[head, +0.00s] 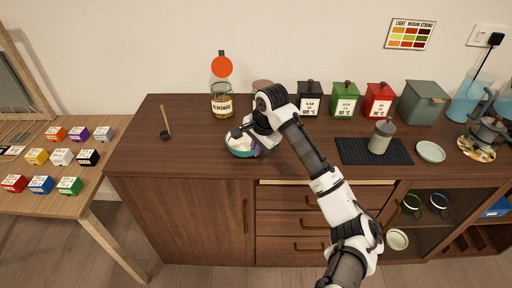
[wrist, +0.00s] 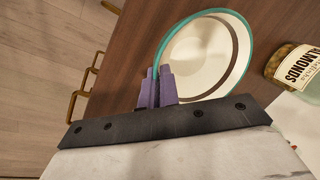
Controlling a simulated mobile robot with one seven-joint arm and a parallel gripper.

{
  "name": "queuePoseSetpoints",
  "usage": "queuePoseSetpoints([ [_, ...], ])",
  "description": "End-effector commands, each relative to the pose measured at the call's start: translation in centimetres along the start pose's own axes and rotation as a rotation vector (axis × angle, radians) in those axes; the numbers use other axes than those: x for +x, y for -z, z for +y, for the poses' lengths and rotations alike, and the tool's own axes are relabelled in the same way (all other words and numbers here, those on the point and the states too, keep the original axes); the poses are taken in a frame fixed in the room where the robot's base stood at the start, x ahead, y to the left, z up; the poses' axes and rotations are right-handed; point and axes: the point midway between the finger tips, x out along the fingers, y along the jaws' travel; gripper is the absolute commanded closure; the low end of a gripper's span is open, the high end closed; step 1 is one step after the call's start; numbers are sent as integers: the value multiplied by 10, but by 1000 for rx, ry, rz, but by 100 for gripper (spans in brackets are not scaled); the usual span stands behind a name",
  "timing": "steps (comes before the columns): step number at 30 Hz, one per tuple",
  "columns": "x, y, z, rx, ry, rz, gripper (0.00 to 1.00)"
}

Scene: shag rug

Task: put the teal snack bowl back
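The teal snack bowl (head: 240,151) has a teal rim and a pale inside. It is over the left part of the wooden sideboard top, partly hidden by my gripper in the head view. In the wrist view the bowl (wrist: 205,62) fills the upper middle and looks empty. My gripper (wrist: 158,75) has its two purple fingers close together on the bowl's near-left rim, one on each side of the wall. In the head view my gripper (head: 256,150) is at the bowl's right side. I cannot tell whether the bowl touches the sideboard.
The almond jar (head: 221,103) stands just behind the bowl, and a small dark cup with a stick (head: 165,133) lies left. Black, green and red tins (head: 345,101) line the back. A black mat (head: 373,151) and pale saucer (head: 431,152) are right. The front-left top is clear.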

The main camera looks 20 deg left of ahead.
Motion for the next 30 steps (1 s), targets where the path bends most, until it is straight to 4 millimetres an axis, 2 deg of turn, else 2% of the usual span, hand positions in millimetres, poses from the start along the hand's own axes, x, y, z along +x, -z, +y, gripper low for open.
queuePoseSetpoints([
  [3,2,0,0,0,1,-1,100],
  [6,2,0,0,0,0,-1,85],
  [9,2,0,0,0,0,-1,75],
  [20,-3,0,0,0,1,1,75],
  [23,-16,0,-1,-1,2,1,75],
  [30,-70,0,-1,-3,3,2,75],
])
